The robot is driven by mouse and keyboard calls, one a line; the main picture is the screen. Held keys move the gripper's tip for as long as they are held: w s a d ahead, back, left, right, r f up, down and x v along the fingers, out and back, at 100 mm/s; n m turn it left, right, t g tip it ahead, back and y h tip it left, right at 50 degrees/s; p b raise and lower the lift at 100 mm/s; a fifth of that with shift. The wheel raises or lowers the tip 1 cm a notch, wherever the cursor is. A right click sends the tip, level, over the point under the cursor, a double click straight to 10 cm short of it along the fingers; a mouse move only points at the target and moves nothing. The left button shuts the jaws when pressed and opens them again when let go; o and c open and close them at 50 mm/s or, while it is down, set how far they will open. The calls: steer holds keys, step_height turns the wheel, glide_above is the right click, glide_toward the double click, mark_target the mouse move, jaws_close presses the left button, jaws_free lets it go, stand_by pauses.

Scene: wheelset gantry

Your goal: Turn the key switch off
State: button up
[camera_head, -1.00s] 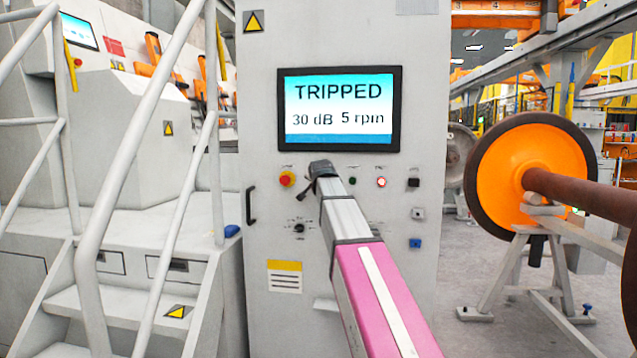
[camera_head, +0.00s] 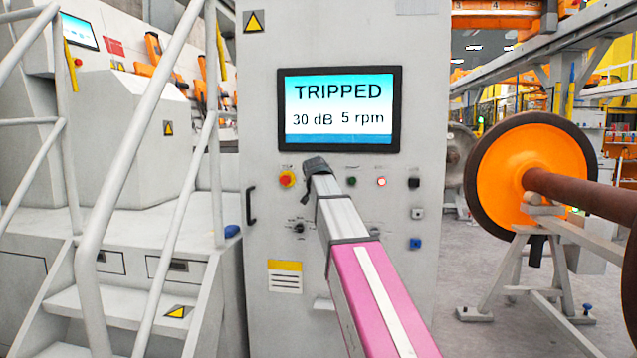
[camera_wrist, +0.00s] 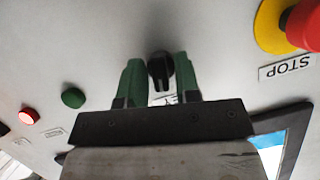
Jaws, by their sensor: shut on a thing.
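The key switch (camera_wrist: 160,66) shows in the wrist view as a black round knob on the grey panel, with a partly hidden label below it. My gripper (camera_wrist: 157,74) has its two green fingers on either side of the knob, shut on it. In the head view my gripper (camera_head: 314,168) is against the cabinet front, and my arm hides the switch there. The screen (camera_head: 338,108) above reads TRIPPED, 30 dB, 5 rpm.
A red emergency stop (camera_head: 287,180) on yellow sits close left of my gripper. A green button (camera_head: 351,181) and a lit red button (camera_head: 381,182) are to the right. Another black rotary knob (camera_head: 299,228) is below. A stair railing (camera_head: 185,180) stands left, an orange wheel (camera_head: 530,172) right.

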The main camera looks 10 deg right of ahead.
steer(key=shift+a+n+g+h, duration=0.1)
steer(key=shift+n+g+h, duration=0.15)
steer(key=shift+n+h, duration=0.95)
steer(key=shift+a+n+g+h, duration=0.1)
steer(key=shift+n+g+h, duration=0.15)
steer(key=shift+n+h, duration=0.9)
steer(key=shift+n+y, duration=0.35)
steer(key=shift+n, duration=0.2)
steer(key=o, duration=0.6)
steer(key=v, duration=1)
steer(key=shift+s+a, duration=0.15)
steer(key=shift+s, duration=0.15)
